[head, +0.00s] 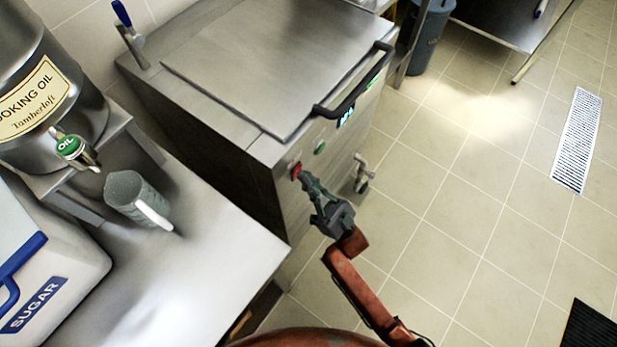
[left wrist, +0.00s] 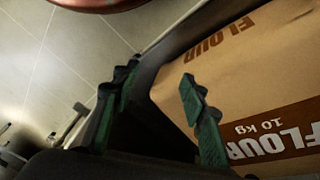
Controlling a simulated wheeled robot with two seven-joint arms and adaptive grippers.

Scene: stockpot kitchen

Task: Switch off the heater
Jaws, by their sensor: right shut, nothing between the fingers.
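The heater appears to be the steel box unit with a flat lid (head: 270,60) in the head view. Its front panel carries a red button (head: 296,170), a green button (head: 320,147) and a small lit display (head: 346,116). My right gripper (head: 305,179) is shut and empty, with its fingertips at the red button. I cannot tell whether they touch or press it. My left gripper (left wrist: 160,100) shows only in the left wrist view. Its fingers are apart, and a brown flour bag (left wrist: 250,80) lies close beyond them.
A black handle (head: 352,85) runs along the lid front, and a tap (head: 362,174) sticks out below the buttons. The counter at left holds a jug (head: 128,188), a sugar bin (head: 50,262) and an oil drum (head: 45,85). The tiled floor (head: 470,200) at right is mostly clear.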

